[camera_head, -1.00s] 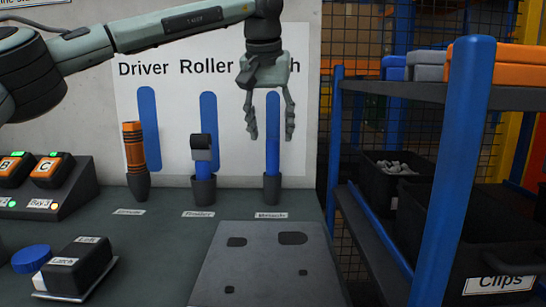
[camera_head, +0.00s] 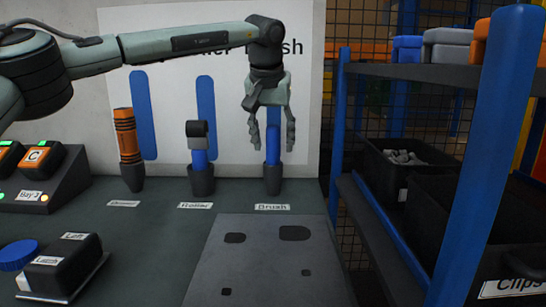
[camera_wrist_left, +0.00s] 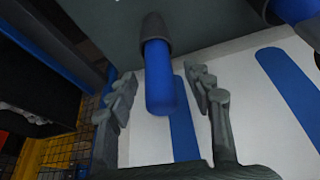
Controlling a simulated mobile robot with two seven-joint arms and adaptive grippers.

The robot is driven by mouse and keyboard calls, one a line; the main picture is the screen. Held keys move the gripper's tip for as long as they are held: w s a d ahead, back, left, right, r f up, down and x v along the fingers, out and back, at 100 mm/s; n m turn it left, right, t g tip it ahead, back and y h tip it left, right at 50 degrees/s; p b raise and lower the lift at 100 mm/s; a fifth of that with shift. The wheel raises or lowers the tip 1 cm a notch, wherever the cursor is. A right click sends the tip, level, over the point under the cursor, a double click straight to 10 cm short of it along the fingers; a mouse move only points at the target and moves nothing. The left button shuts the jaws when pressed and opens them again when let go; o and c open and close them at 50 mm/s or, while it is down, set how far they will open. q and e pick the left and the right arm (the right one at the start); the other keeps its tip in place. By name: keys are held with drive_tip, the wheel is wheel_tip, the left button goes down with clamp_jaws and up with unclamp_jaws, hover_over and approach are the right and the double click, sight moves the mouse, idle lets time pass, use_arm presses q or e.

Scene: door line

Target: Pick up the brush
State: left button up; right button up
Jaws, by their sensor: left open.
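The brush (camera_head: 273,147) stands upright in a dark holder (camera_head: 273,180) behind the label "Brush" (camera_head: 272,207). Only its blue handle shows. My left gripper (camera_head: 272,143) is open and points down, with its fingers on either side of the top of the handle. In the left wrist view the blue handle (camera_wrist_left: 161,85) lies between the two open fingers (camera_wrist_left: 165,98), and gaps show on both sides. Its lower end sits in the dark holder. My right gripper is not in view.
Left of the brush stand the roller (camera_head: 198,145) and the orange driver (camera_head: 127,135) in their own holders. A blue-post shelf (camera_head: 480,160) with bins stands close on the right. A grey plate (camera_head: 265,265) lies in front.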

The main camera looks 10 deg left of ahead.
use_arm(q)
drive_tip(key=shift+c, duration=0.6)
clamp_jaws()
